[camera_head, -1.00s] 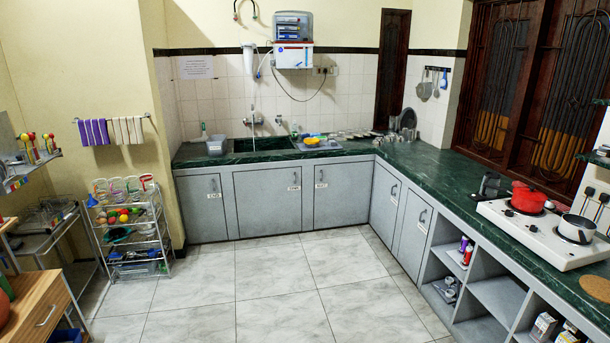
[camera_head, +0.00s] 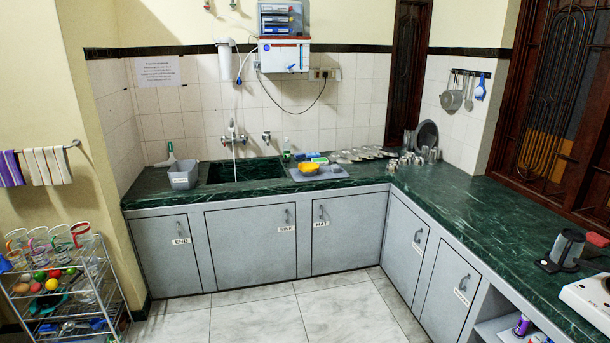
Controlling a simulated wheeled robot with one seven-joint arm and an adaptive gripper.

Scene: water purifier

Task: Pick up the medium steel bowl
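Several shiny steel dishes (camera_head: 362,154) lie in a row on the green counter (camera_head: 300,188) along the back wall, right of the sink. Several small steel cups or bowls (camera_head: 393,165) stand near the counter's inner corner, in front of a large round steel plate (camera_head: 427,135) leaning upright. These pieces are too small to tell which one is the medium steel bowl. My gripper is not in view.
A grey tray (camera_head: 333,172) with a yellow bowl (camera_head: 309,168) sits right of the sink (camera_head: 245,170). A dark kettle (camera_head: 568,248) and white stove (camera_head: 588,295) are at right. A wire rack (camera_head: 98,275) stands at left. The tiled floor between (camera_head: 270,322) is clear.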

